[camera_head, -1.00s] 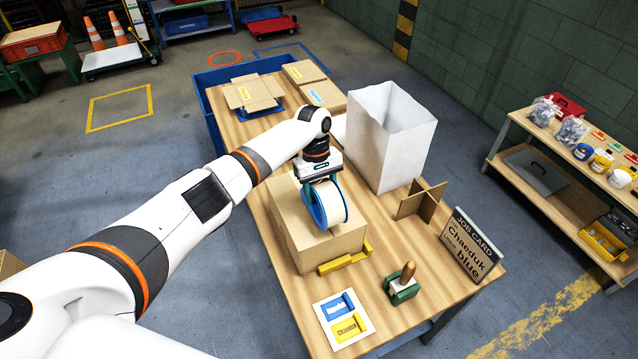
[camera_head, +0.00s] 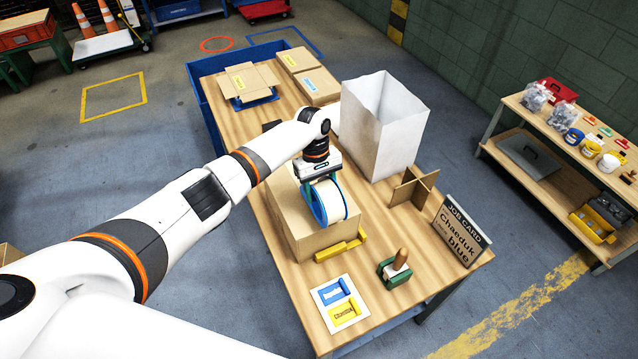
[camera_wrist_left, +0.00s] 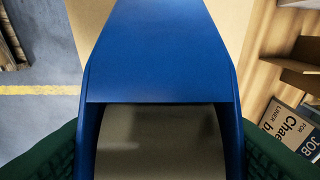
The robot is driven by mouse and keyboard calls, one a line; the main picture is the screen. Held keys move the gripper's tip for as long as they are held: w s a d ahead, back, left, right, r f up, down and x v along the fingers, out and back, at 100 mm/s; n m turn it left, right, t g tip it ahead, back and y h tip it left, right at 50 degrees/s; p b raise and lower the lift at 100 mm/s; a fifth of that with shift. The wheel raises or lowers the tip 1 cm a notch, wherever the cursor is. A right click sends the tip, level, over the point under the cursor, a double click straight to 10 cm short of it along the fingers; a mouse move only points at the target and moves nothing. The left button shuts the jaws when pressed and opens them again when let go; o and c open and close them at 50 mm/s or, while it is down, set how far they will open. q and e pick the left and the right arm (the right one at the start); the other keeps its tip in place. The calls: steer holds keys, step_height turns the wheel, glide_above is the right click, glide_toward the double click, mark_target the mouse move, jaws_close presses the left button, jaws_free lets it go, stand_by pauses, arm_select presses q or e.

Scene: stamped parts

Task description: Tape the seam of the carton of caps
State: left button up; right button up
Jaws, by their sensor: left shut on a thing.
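The closed brown carton (camera_head: 311,241) stands on the wooden table (camera_head: 292,308), in the middle of the head view. My left gripper (camera_head: 322,180) is above it, shut on a blue tape dispenser (camera_head: 314,204) with a wide white roll (camera_head: 331,201). The dispenser is at the carton's top; I cannot tell whether it touches. It hides part of the top and seam, and I cannot make out any laid tape. In the left wrist view the blue dispenser body (camera_wrist_left: 160,50) fills the middle between green finger pads. My right gripper is not in view.
A yellow bracket (camera_head: 341,246) lies at the carton's near side. An open carton (camera_head: 250,80) and closed boxes are at the far end.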

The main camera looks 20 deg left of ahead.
mark_target(333, 207)
arm_select(q)
steer(key=shift+s+d+f+p, duration=0.1)
steer(key=shift+s+d+p, duration=0.35)
steer(key=shift+s+d, duration=1.05)
steer(key=shift+s, duration=0.05)
steer(key=shift+s+d, duration=0.1)
steer(key=shift+s+d, duration=2.7)
steer(key=shift+s, duration=0.05)
steer(key=shift+r, duration=0.2)
steer(key=s+d+v, duration=0.1)
steer(key=v, duration=0.5)
steer(key=shift+r, duration=0.45)
steer(key=shift+w, duration=0.15)
